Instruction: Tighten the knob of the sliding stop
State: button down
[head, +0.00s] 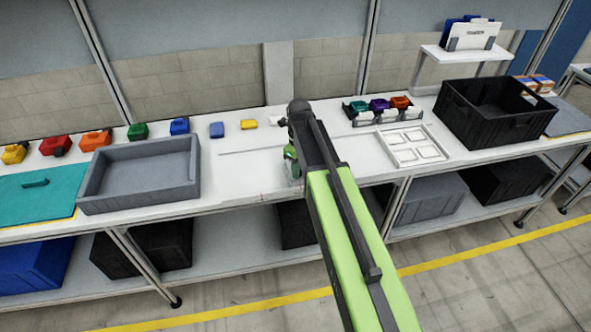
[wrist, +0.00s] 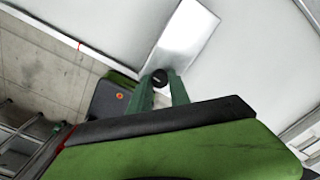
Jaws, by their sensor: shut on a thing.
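The sliding stop's knob (wrist: 160,76) is small, round and black in the wrist view. It sits at the near end of a pale, shiny plate (wrist: 184,36), which looks like part of the stop. My gripper (wrist: 161,84) has its two green fingers on either side of the knob and is shut on it. In the head view my gripper (head: 291,154) is low over the white bench, near its front edge. My arm hides most of the gripper there, and I cannot make out the knob.
A grey tray (head: 140,203) stands left of my gripper on the bench (head: 240,178). A white frame with square pockets (head: 391,157) and a black crate (head: 508,129) are to the right. Several coloured blocks line the back. A thin slot (head: 245,151) runs along the bench.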

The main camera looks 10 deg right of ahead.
jog(key=c, duration=1.2)
grip_release()
notch_tip(320, 180, up, 17)
jog(key=p, duration=1.7)
jog(key=shift+r, duration=0.2)
